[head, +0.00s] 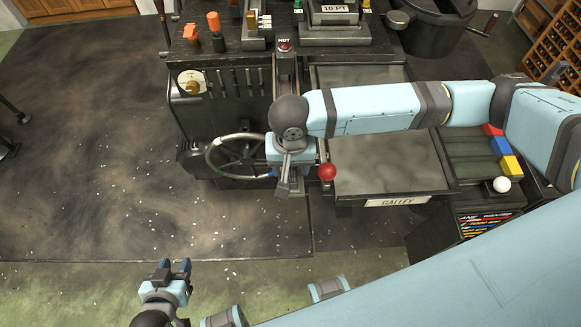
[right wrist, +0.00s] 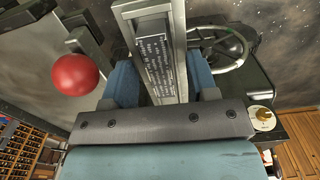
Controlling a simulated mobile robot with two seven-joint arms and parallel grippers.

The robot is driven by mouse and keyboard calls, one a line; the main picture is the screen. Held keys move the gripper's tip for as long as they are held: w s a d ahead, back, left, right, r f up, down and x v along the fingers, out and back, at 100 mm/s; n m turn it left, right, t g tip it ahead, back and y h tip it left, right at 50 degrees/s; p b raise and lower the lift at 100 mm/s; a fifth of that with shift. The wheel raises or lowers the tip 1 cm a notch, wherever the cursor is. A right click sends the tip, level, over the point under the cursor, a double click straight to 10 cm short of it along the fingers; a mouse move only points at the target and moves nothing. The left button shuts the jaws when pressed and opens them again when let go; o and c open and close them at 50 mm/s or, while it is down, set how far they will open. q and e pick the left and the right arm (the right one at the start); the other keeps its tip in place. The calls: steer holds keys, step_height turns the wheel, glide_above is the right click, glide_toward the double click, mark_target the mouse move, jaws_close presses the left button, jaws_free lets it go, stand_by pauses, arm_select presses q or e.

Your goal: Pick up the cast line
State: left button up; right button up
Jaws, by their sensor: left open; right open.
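A long grey metal bar (right wrist: 160,30), with a dark face bearing small rows of raised lettering (right wrist: 158,65), lies between my right gripper's fingers in the right wrist view. The lettered piece appears to be the cast line, lying in a narrow channel; the exact boundary is unclear. In the head view the bar's near end (head: 282,188) juts out below my right gripper (head: 288,172). The right gripper (right wrist: 165,85) is open, with one blue finger on each side of the bar; contact cannot be told. My left gripper (head: 175,269) is open and empty, low over the floor.
A spoked handwheel (head: 236,157) stands left of the right gripper. A red ball knob (head: 327,171) is close on its right. The galley tray (head: 385,165) lies further right. Open floor (head: 110,170) lies left.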

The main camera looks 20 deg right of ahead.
steer(key=shift+c, duration=0.2)
jaws_close()
steer(key=shift+r, duration=0.2)
